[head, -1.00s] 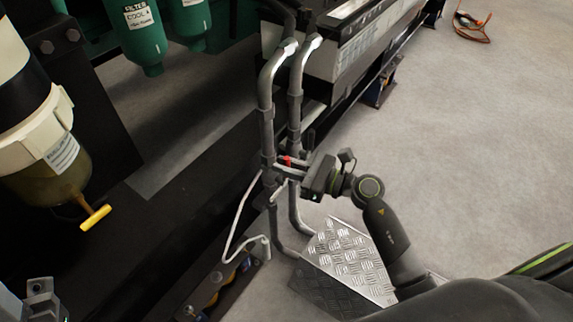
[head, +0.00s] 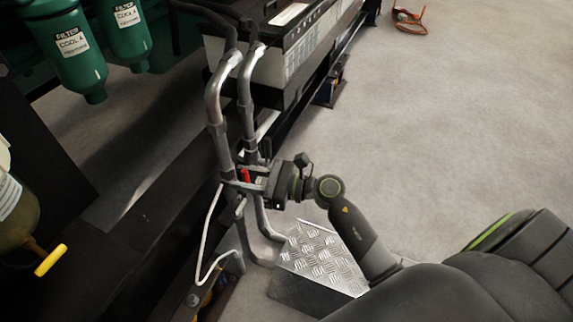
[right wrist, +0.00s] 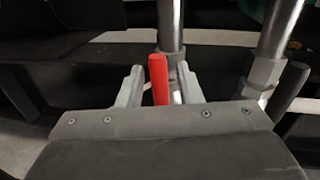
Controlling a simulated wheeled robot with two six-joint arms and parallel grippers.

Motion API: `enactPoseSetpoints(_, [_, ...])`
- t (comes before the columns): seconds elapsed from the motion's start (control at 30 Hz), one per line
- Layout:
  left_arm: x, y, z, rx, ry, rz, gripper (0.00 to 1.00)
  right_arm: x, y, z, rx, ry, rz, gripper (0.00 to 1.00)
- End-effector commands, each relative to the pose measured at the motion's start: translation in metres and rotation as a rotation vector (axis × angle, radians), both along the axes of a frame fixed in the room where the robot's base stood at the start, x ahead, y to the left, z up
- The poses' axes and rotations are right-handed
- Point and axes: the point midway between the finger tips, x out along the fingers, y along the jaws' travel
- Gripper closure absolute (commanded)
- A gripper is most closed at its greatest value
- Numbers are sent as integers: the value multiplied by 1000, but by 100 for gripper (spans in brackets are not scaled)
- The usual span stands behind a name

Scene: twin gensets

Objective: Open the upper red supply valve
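The red supply valve handle (right wrist: 158,80) stands upright between the two fingers of my right gripper (right wrist: 158,88) in the right wrist view. There is a visible gap between the handle and the left finger; the right finger is closer. In the head view the red handle (head: 246,175) is a small spot at the vertical pipes (head: 218,110), with my right gripper (head: 250,180) around it, coming in from the right. The valve body is mostly hidden by the gripper. My left gripper does not show in the head view.
A second, dark handle (right wrist: 290,88) sits on the pipe to the right. A diamond-plate step (head: 318,255) lies below my right arm. Green filters (head: 70,50) hang at the upper left, and a yellow handle (head: 50,260) is at the left. Open floor lies to the right.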

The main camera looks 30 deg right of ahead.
Motion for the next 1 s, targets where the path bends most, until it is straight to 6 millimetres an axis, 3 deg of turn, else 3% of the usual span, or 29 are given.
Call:
enactPoseSetpoints(0.17, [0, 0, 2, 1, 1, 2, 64, -12, -15, -1, -5, 2, -1, 68])
enactPoseSetpoints(0.7, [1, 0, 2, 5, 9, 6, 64, -85, -99, -1, -6, 4, 0, 68])
enactPoseSetpoints(1.0, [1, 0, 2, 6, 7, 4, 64, -109, -126, 1, -2, 2, 1, 68])
